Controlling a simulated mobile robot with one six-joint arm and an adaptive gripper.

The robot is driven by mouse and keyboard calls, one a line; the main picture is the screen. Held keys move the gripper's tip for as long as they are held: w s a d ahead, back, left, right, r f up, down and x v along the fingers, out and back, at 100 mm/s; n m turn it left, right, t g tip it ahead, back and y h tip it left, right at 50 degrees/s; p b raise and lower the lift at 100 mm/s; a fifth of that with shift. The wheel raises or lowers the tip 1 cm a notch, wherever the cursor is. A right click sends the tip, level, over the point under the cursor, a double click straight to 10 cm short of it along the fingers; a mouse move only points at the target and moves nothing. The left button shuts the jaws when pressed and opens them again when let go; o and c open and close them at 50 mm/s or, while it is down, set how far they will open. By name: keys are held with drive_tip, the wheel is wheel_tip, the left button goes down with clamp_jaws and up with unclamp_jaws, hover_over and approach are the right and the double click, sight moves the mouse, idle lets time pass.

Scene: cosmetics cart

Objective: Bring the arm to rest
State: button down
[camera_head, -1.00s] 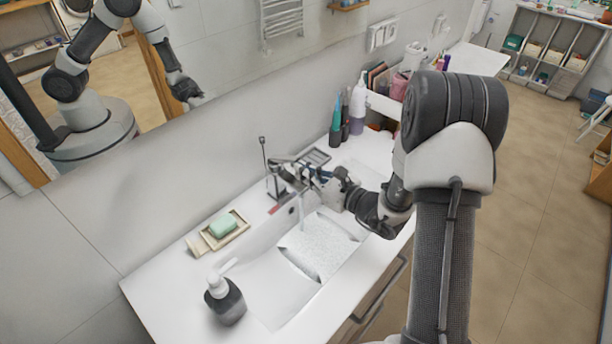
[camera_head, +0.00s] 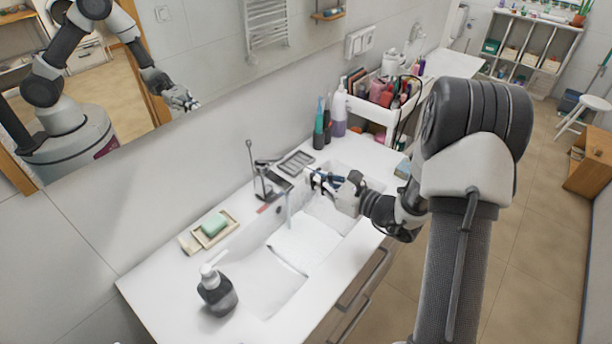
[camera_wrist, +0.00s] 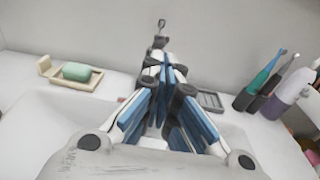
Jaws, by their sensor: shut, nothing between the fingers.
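My gripper (camera_head: 318,182) is over the sink basin (camera_head: 262,282) in the head view, held up in front of the faucet (camera_head: 260,175). In the wrist view its blue-lined fingers (camera_wrist: 166,88) meet at the tips, with nothing between them. The faucet is mostly hidden behind the fingers there, with only its upper end showing. My arm reaches in from the right of the head view.
A green soap bar (camera_head: 213,225) on a dish and a dark pump bottle (camera_head: 217,290) stand left of the basin. Electric toothbrushes (camera_head: 318,125), a purple bottle (camera_head: 339,112) and a white cart (camera_head: 375,110) stand behind. The floor at right has free room.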

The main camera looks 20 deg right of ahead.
drive_tip(key=s+a+r+n+g+y, duration=0.1)
drive_tip(key=s+a+r+n+g, duration=0.45)
drive_tip(key=s+a+n, duration=0.3)
drive_tip(key=s+a+r+n+g+y, duration=0.1)
drive_tip(key=s+a+r+n+g, duration=0.3)
drive_tip(key=s+a+n+g, duration=0.45)
drive_tip(key=s+d+n+t+h+b, duration=0.1)
drive_tip(key=s+d+n+h, duration=0.15)
drive_tip(key=s, duration=0.35)
drive_tip(key=s+d+n+t+h, duration=0.1)
drive_tip(key=s+n+h, duration=0.2)
drive_tip(key=s, duration=0.2)
drive_tip(key=s+d+r+n+t+h, duration=0.2)
drive_tip(key=d+n+h, duration=0.4)
drive_tip(key=d, duration=0.3)
drive_tip(key=shift+s+d+t, duration=0.2)
drive_tip(key=shift+s+t, duration=0.4)
drive_tip(key=shift+s, duration=0.65)
drive_tip(key=shift+n, duration=0.25)
idle(2.8)
